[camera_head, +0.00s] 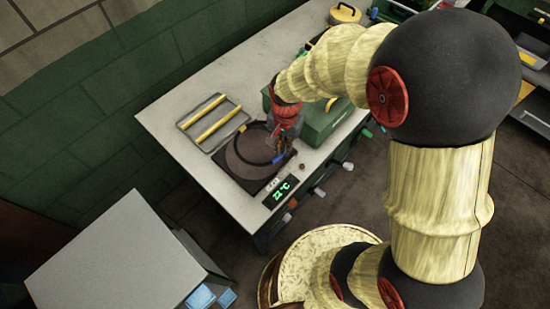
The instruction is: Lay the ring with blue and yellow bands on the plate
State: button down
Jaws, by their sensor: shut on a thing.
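The plate (232,164) is a round, dark brown disc on a dark square unit on the workbench, with a display reading 22 °C at its front. A thin dark ring with a blue band and a yellow band (278,160) is over the plate. The yellow band is at its upper left and the blue one at its lower right. My gripper (281,146) is at the right side of the ring and shut on it. The fingers hide part of the ring. I cannot tell whether the ring touches the plate.
A grey tray with two yellow bars (211,121) lies left of the plate. A green case (318,122) stands close on the right, behind my gripper. A yellow round-lidded container (344,14) is at the far end of the bench (165,118). A grey cabinet (115,262) stands at lower left.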

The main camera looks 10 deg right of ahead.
jog(key=shift+w+a+f, duration=0.15)
jog(key=shift+a+f, duration=0.9)
jog(key=shift+f, duration=0.15)
jog(key=f, duration=0.2)
jog(key=f+b, duration=0.1)
jog(key=shift+a+f, duration=0.2)
jog(key=shift+f, duration=0.15)
jog(key=shift+r, duration=0.1)
jog(key=c, duration=2)
grip_release()
jog(key=shift+o, duration=0.2)
